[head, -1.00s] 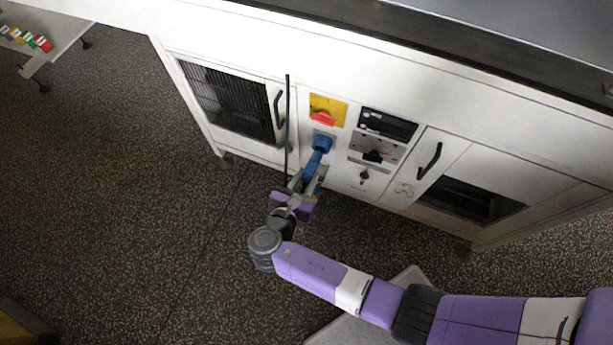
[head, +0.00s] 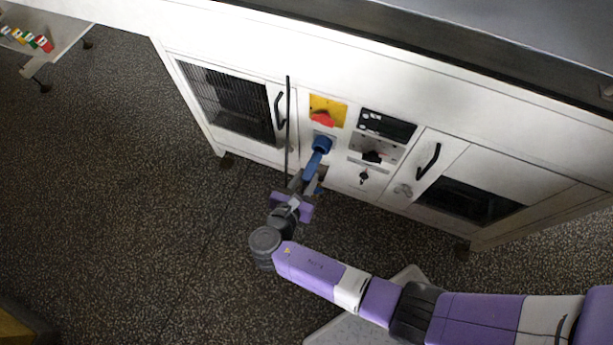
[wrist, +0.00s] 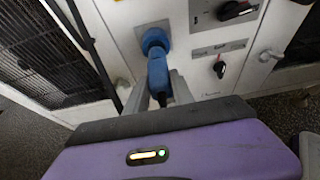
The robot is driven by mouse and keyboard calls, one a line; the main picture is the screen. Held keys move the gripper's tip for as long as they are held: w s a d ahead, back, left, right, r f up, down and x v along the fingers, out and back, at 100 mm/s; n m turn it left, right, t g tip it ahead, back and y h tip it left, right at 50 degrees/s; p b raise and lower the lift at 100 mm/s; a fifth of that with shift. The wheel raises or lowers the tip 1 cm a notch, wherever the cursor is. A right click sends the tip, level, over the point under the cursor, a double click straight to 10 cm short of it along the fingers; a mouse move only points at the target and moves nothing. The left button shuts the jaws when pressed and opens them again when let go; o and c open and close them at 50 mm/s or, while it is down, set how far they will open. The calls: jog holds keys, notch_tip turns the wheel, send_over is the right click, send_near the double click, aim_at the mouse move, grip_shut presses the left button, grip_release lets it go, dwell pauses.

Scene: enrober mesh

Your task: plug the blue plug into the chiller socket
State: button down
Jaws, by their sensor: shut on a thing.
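The blue plug (head: 316,160) is at the front of the white cabinet, its round head against the panel below the red and yellow switch. My gripper (head: 309,184) is shut on the lower end of the blue plug. In the wrist view the plug (wrist: 157,68) runs up from between my two grey fingers (wrist: 159,92) to its wide head at the panel. The socket itself is hidden behind the plug head, so how deep the plug sits cannot be told.
A red and yellow switch (head: 324,112) is above the plug. A dark upright rod (head: 288,125) stands close on the left, by a door handle (head: 279,110). Black knobs (head: 373,156) are to the right.

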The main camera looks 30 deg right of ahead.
aim_at(310, 170)
jog(key=shift+w+d, duration=0.7)
jog(key=shift+d, duration=0.25)
jog(key=shift+w+d, duration=0.65)
jog(key=shift+d, duration=0.25)
dwell(0.5)
jog(key=shift+s+a+p, duration=0.1)
jog(key=shift+a+p, duration=0.05)
jog(key=shift+p, duration=0.15)
jog(key=shift+s+a+p, duration=0.25)
jog(key=shift+s+a, duration=0.3)
jog(key=shift+a, duration=0.2)
jog(key=shift+s+a+p, duration=0.2)
jog(key=shift+s+a, duration=0.3)
jog(key=shift+a, duration=0.2)
jog(key=shift+r+p, duration=0.1)
jog(key=shift+p, duration=0.45)
dwell(1.1)
jog(key=shift+w+d, duration=0.6)
jog(key=shift+d, duration=0.2)
jog(key=shift+w+d, duration=0.55)
jog(key=shift+d, duration=0.25)
dwell(0.5)
